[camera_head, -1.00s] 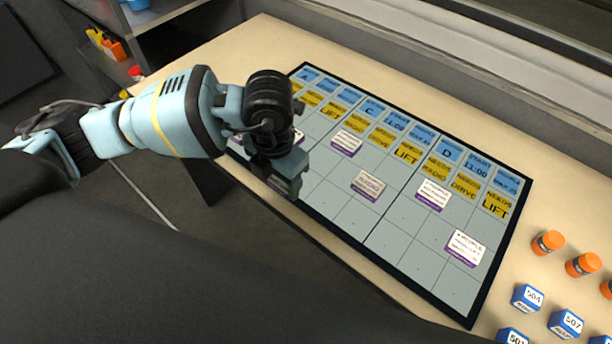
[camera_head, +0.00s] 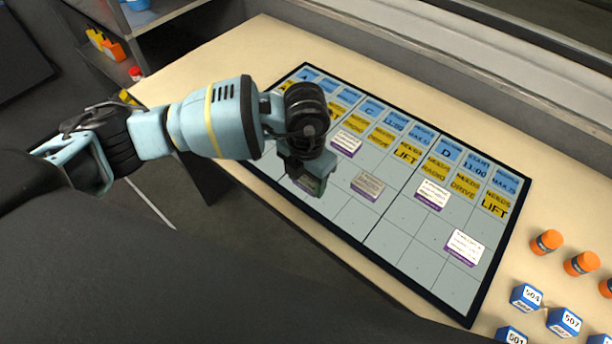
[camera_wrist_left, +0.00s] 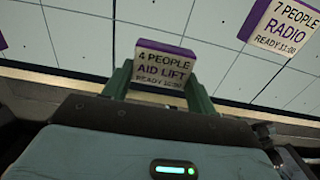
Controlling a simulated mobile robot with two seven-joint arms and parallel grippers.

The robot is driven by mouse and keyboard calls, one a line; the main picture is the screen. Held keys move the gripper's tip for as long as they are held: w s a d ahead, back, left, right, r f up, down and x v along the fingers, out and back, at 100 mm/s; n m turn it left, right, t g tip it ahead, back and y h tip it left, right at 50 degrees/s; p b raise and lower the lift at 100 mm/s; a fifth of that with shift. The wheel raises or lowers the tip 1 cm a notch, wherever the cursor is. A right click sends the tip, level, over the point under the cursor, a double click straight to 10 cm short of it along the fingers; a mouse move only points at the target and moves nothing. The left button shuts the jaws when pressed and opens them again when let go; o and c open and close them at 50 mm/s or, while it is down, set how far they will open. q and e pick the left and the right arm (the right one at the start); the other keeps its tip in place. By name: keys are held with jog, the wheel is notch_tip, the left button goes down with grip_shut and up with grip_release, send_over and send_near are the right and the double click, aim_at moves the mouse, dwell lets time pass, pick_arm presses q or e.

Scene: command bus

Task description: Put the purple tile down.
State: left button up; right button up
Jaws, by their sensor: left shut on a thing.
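My left gripper (camera_head: 306,186) is over the near left part of the grid board (camera_head: 425,262), pointing down. In the left wrist view its two green fingers (camera_wrist_left: 160,75) are shut on the sides of a purple tile (camera_wrist_left: 163,55). The tile's white face reads "4 PEOPLE AID LIFT". In the head view the held tile is mostly hidden by the gripper, and I cannot tell whether it touches the board. Other purple-edged tiles lie on the board, such as one right of the gripper (camera_head: 368,185). One reading "7 PEOPLE RADIO" (camera_wrist_left: 283,25) shows in the wrist view.
Blue and yellow label cards (camera_head: 407,154) fill the board's far rows. Several orange cylinders (camera_head: 547,242) and blue numbered blocks (camera_head: 526,297) stand on the desk right of the board. Bare grid cells (camera_head: 400,225) lie between the tiles. A shelf stands at upper left.

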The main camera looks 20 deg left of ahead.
aim_at(306, 181)
pick_arm(q)
jog(key=shift+f, duration=0.1)
jog(key=o, duration=1)
notch_tip(306, 181, up, 12)
jog(key=shift+r+p, duration=0.2)
jog(key=shift+p, duration=0.1)
